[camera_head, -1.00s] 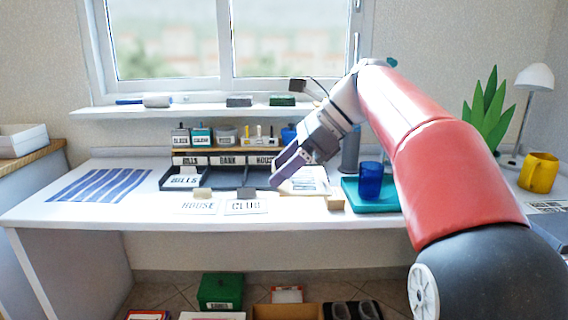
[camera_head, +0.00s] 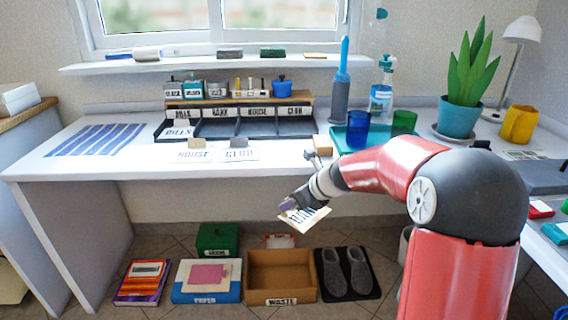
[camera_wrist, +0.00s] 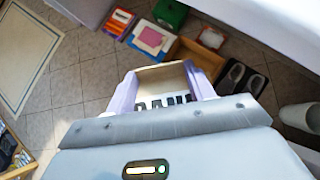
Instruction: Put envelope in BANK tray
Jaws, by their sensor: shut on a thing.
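My gripper (camera_head: 290,203) is shut on a cream envelope (camera_head: 304,217) with dark lettering, held in front of the desk and below its top edge. In the wrist view my gripper's two purple fingers (camera_wrist: 160,74) are on either side of the envelope (camera_wrist: 162,94), whose lettering seems to read BANK, partly cut off. The BANK tray (camera_head: 219,129) is the second dark compartment from the left in the row at the back of the desk. It looks empty.
The BILLS tray (camera_head: 178,124) holds a BILLS envelope. HOUSE (camera_head: 190,157) and CLUB (camera_head: 238,155) envelopes lie before the trays, each with a small block at its back edge. A blue cup (camera_head: 355,130) stands on the right. A WASTE box (camera_head: 282,284) is on the floor.

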